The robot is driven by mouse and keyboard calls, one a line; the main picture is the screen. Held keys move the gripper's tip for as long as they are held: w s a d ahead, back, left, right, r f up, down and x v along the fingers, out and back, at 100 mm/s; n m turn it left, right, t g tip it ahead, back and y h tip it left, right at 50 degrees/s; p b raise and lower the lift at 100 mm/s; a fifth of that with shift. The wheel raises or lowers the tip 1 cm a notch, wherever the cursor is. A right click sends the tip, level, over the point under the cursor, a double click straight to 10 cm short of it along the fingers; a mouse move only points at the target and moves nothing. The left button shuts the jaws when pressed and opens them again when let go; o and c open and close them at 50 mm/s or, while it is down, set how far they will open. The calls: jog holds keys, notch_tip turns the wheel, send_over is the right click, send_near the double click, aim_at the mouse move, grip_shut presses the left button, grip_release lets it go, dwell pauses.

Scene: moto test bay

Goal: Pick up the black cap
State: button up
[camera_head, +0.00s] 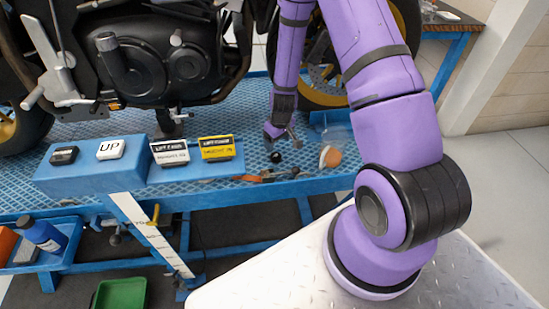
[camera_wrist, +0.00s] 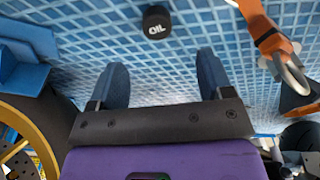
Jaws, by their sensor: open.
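The black cap is a small round cap marked "OIL" (camera_wrist: 156,22). In the wrist view it lies on the blue patterned bench top at the upper middle, ahead of my fingertips and roughly between their lines. In the head view the cap (camera_head: 276,157) is a small dark spot on the bench, just below my gripper (camera_head: 283,141). In the wrist view my gripper (camera_wrist: 158,75) is open, with its two dark blue fingers apart and nothing between them. The cap is clear of both fingers.
An orange-handled tool (camera_wrist: 268,38) lies right of the cap in the wrist view. In the head view, pliers (camera_head: 265,176) lie near the bench's front edge, and a white and orange round object (camera_head: 330,156) sits to the right. A blue control box (camera_head: 95,175) stands left. The motorcycle (camera_head: 150,60) stands behind.

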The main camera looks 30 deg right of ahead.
aim_at(276, 156)
jog(key=shift+w+d+f, duration=0.1)
jog(key=shift+w+f, duration=0.1)
jog(key=shift+f, duration=1.3)
jog(key=shift+w+a+f, duration=0.1)
jog(key=shift+w+f, duration=0.15)
jog(key=shift+f, duration=1.3)
jog(key=shift+w+d+f, duration=0.1)
jog(key=shift+w+f, duration=0.1)
jog(key=shift+f, duration=1.3)
jog(key=c, duration=1)
